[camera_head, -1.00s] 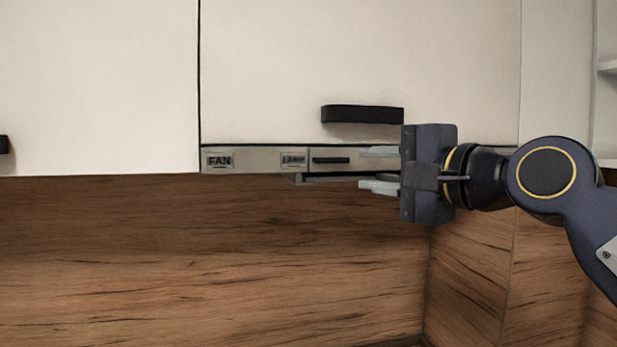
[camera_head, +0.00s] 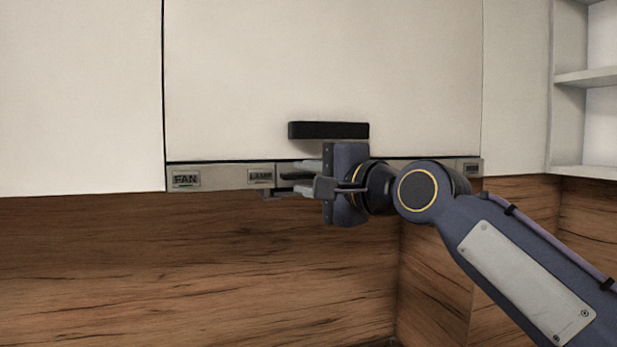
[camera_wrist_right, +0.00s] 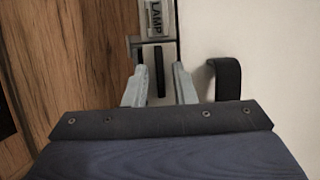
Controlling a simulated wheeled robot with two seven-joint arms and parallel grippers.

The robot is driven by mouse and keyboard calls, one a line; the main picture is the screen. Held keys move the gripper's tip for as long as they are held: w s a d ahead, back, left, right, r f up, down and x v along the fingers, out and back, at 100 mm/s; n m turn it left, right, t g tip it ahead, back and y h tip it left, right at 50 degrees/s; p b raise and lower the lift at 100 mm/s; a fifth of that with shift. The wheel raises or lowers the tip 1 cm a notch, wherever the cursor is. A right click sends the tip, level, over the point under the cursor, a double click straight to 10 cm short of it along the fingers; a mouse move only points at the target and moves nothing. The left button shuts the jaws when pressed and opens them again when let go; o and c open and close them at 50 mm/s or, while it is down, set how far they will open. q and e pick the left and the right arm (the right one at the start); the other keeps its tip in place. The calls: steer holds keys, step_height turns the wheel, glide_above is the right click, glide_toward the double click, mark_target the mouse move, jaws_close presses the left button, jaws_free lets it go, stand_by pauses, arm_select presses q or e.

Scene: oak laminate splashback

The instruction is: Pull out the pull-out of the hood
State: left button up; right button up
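The hood is a grey metal strip (camera_head: 222,177) under the white upper cabinet, with FAN and LAMP labels. Its front looks level with the cabinet. The small black handle (camera_wrist_right: 159,72) sits on the strip beside the LAMP label. My right gripper (camera_head: 290,178) is in front of the strip and partly hides the handle in the head view. In the right wrist view its two grey fingers are apart, one on each side of the handle. I see gaps beside the handle; contact does not show. My left gripper is not in view.
A larger black cabinet-door handle (camera_head: 328,130) is just above my right gripper; it also shows in the wrist view (camera_wrist_right: 225,80). The wood splashback (camera_head: 200,270) lies below. Open white shelves (camera_head: 588,77) are at the right. The space below the hood is clear.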

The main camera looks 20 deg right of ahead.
jaws_close()
steer(key=shift+s, duration=0.1)
steer(key=shift+s, duration=0.35)
steer(key=s+b, duration=0.1)
steer(key=s, duration=1.1)
steer(key=shift+s+d+b, duration=0.2)
steer(key=shift+d+b, duration=0.05)
steer(key=shift+b, duration=0.1)
steer(key=shift+o, duration=1)
jaws_free()
